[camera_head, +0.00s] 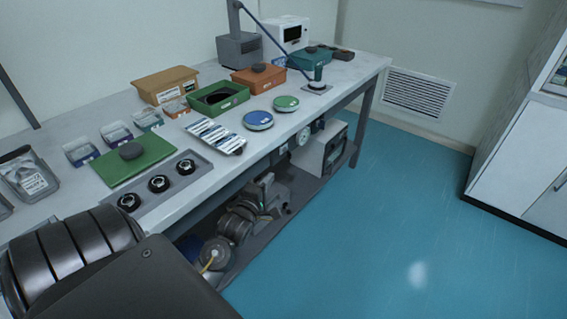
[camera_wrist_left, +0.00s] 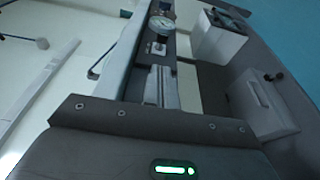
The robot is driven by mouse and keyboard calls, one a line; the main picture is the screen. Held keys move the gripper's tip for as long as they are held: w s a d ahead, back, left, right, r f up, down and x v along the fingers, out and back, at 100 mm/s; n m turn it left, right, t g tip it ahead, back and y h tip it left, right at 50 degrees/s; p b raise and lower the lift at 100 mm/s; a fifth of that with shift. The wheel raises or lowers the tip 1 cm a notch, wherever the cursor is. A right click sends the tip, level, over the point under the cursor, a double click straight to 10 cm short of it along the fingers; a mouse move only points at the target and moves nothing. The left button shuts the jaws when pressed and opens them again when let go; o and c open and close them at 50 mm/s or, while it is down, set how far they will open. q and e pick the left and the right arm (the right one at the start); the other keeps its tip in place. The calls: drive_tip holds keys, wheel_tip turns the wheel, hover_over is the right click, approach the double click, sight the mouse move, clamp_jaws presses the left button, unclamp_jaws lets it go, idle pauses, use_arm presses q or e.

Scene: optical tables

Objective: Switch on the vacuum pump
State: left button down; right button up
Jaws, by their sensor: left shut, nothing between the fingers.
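My left gripper (camera_head: 267,179) is under the table's front edge, above the lower shelf. Its fingers (camera_wrist_left: 160,74) are shut and empty, pointing along a dark panel (camera_wrist_left: 182,48) below the tabletop. The panel carries a round white-faced gauge (camera_wrist_left: 161,27), also visible in the head view (camera_head: 302,136). A small plate with a switch-like part (camera_wrist_left: 157,48) sits beside the gauge, just ahead of the fingertips; I cannot tell its position or whether they touch it. I cannot surely identify the vacuum pump; a grey box with a black knob (camera_wrist_left: 259,104) stands on the shelf. My right gripper is not in view.
The white tabletop (camera_head: 345,78) overhangs my left gripper and holds trays, boxes and round dishes. A white instrument box (camera_head: 312,158) stands on the lower shelf (camera_head: 312,190) beyond the gripper. The blue floor (camera_head: 400,210) to the right is clear.

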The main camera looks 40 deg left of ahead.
sight(289, 155)
use_arm(q)
drive_tip(key=x, duration=1)
drive_tip(key=shift+f, duration=0.2)
drive_tip(key=shift+w, duration=0.15)
